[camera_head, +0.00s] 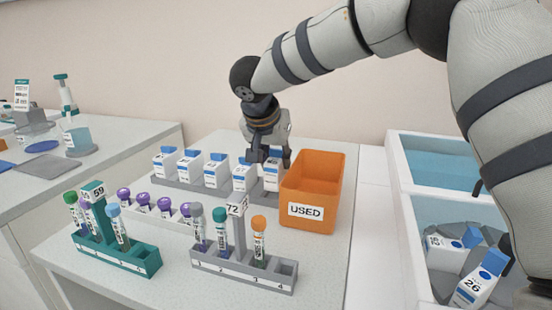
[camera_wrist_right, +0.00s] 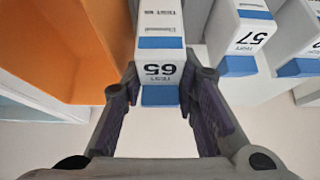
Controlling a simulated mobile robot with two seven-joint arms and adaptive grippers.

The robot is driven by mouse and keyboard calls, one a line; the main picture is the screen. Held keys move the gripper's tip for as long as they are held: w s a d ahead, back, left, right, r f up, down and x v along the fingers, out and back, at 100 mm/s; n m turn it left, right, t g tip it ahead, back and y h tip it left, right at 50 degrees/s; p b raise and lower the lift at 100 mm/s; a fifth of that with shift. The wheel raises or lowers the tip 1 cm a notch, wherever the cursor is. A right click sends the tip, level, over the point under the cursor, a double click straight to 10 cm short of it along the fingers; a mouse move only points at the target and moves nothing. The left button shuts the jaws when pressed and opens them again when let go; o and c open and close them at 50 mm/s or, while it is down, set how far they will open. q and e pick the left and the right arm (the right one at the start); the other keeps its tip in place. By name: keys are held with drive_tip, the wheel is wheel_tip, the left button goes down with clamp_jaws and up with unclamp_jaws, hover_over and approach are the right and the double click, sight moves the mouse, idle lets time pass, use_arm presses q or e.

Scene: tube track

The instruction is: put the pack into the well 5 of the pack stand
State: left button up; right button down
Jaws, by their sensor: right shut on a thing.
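My right gripper (camera_head: 270,157) is shut on a white pack with blue bands (camera_head: 272,177) at the right end of the grey pack stand (camera_head: 203,189). In the right wrist view this pack (camera_wrist_right: 160,50) reads 65 and sits between the two fingers (camera_wrist_right: 162,88). It looks upright, with its lower part at the stand's rightmost well; I cannot tell if it is fully seated. Several similar packs stand in a row to its left; one, marked 57 (camera_wrist_right: 241,37), is its neighbour in the right wrist view. My left gripper is not in view.
An orange USED bin (camera_head: 316,190) stands close to the right of the held pack. Tube racks, teal (camera_head: 140,264) and grey (camera_head: 245,276), and a white rack of purple-capped tubes (camera_head: 150,219) stand in front. A white crate (camera_head: 409,235) at right holds packs, including 26 (camera_head: 474,290).

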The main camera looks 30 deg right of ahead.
drive_tip(key=shift+f, duration=0.1)
drive_tip(key=shift+f, duration=0.5)
drive_tip(key=shift+f, duration=0.1)
idle(0.4)
drive_tip(key=shift+f, duration=0.65)
drive_tip(key=shift+f, duration=0.15)
drive_tip(key=c, duration=1.2)
unclamp_jaws()
drive_tip(key=shift+w, duration=0.1)
drive_tip(key=shift+f, duration=0.1)
